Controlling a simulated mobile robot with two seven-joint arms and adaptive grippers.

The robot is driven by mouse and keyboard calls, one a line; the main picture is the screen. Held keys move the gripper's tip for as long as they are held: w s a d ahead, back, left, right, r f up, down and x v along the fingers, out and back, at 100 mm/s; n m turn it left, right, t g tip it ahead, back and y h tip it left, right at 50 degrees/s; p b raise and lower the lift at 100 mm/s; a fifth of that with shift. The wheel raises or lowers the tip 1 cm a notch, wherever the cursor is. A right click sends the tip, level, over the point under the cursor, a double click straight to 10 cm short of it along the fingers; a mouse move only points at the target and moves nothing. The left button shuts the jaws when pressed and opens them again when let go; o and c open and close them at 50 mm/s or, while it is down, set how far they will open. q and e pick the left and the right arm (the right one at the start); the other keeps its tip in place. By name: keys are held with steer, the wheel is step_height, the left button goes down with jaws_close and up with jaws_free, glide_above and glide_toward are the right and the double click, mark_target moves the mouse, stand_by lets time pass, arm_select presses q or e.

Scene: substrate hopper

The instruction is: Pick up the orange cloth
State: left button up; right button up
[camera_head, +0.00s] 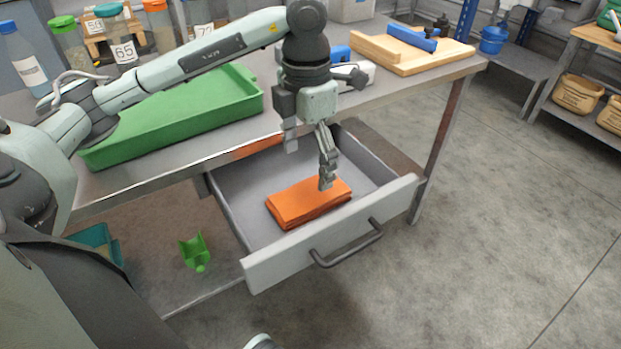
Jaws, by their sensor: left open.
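The orange cloth (297,203) lies folded in a flat stack inside the open grey drawer (331,236). My left gripper (309,167) points down over the drawer, its fingers spread apart and empty. One finger hangs in front of the cloth's far right part in the head view; the other is further left, above the drawer's back area. I cannot tell whether the nearer finger touches the cloth. My right gripper is not in view.
The drawer hangs out below the grey table. A green tray (180,120) and a wooden board (415,52) with a blue-handled tool (411,38) lie on the tabletop. A green scoop (195,252) is below, left of the drawer. Open floor lies to the right.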

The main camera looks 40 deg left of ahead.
mark_target(309, 193)
arm_select(q)
steer(key=shift+w+a+f, duration=0.1)
steer(key=shift+w+f, duration=0.05)
steer(key=shift+w, duration=0.05)
steer(key=shift+f, duration=0.3)
step_height(309, 193, down, 6)
steer(key=shift+s+r, duration=0.1)
steer(key=shift+r, duration=0.15)
steer(key=shift+f, duration=0.6)
steer(key=shift+c, duration=0.7)
steer(key=c, duration=1.1)
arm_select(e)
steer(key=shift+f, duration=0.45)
arm_select(q)
steer(key=shift+r, duration=0.1)
